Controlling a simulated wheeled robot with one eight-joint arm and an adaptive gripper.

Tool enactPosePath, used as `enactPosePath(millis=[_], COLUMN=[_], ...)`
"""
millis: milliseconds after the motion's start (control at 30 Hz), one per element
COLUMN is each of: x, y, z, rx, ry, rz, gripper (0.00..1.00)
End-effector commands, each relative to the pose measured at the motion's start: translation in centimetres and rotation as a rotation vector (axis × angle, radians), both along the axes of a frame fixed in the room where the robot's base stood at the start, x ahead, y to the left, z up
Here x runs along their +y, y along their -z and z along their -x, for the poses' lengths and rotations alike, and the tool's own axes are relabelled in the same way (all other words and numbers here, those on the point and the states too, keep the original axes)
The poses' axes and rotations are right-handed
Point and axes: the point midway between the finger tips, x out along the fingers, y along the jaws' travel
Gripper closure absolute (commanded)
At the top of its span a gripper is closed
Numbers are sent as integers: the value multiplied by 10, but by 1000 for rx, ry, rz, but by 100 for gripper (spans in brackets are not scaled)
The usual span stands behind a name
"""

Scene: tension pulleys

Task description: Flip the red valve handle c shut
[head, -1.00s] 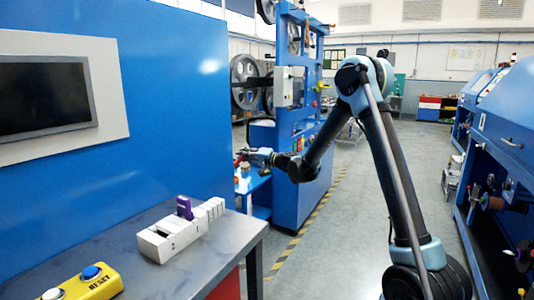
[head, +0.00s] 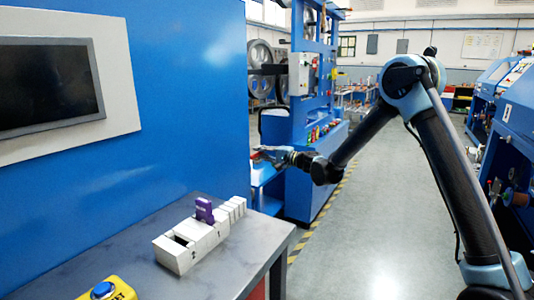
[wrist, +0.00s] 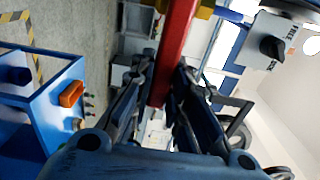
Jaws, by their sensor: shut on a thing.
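In the wrist view a red bar (wrist: 174,48), which looks like the red valve handle, runs down from the top edge between the two dark fingers of my gripper (wrist: 166,82). The fingers are shut on it, one on each side. A yellow piece (wrist: 205,8) sits beside the bar at the top edge. No letter c is readable on it. In the head view my gripper (head: 268,153) is small and far off, at the right end of the blue wall, and the handle cannot be made out clearly there.
The wrist view shows a grey box with a black knob (wrist: 272,47) at the upper right and a blue frame with an orange part (wrist: 71,93) at the left. In the head view a grey table (head: 240,262) stands in front. The aisle floor (head: 375,220) is clear.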

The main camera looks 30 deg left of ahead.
Motion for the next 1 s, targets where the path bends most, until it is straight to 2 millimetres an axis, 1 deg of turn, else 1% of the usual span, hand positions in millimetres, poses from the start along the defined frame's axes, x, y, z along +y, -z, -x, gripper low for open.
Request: enactPosePath(millis=[33,367,400,467,500,833,933,1000], x=[-2,-2,-2,-2,-2,0,-5,-12], y=[2,2,2,2,2,1,1,1], z=[-3,-1,-1,0,1,4,5,5], rx=[0,1,0,1,1,2,2,2], ry=[6,3,3,2,1,-4,-6,-6], rz=[2,2,2,2,2,1,1,1], gripper=[100,100,80,66,63,63,63,63])
